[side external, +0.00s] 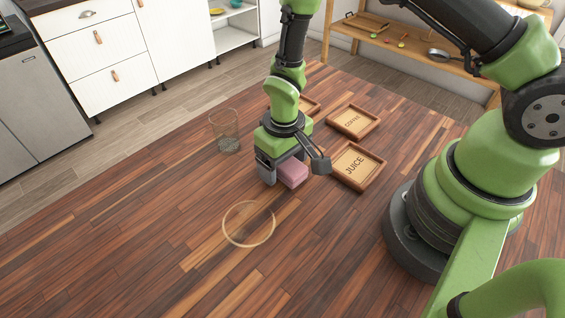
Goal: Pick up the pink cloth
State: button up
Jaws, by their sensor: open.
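The pink cloth (293,173) looks like a small folded block and lies on the wooden table. My gripper (292,171) is low over it, pointing down, with its jaws open. One finger is to the left of the cloth and the other is to its right, by the juice tray. The upper part of the cloth is partly hidden by the gripper body. I cannot tell whether either finger touches it.
A wooden tray marked JUICE (377,160) lies just right of my gripper, with a COFFEE tray (371,132) behind it. A third tray (312,106) is partly hidden. A clear glass (228,145) stands left. A thin ring-shaped rim (225,226) is in front.

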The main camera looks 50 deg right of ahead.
jog(key=c, duration=1)
jog(key=shift+r, duration=0.15)
notch_tip(320, 180, up, 10)
jog(key=shift+f, duration=0.1)
jog(key=shift+o, duration=0.3)
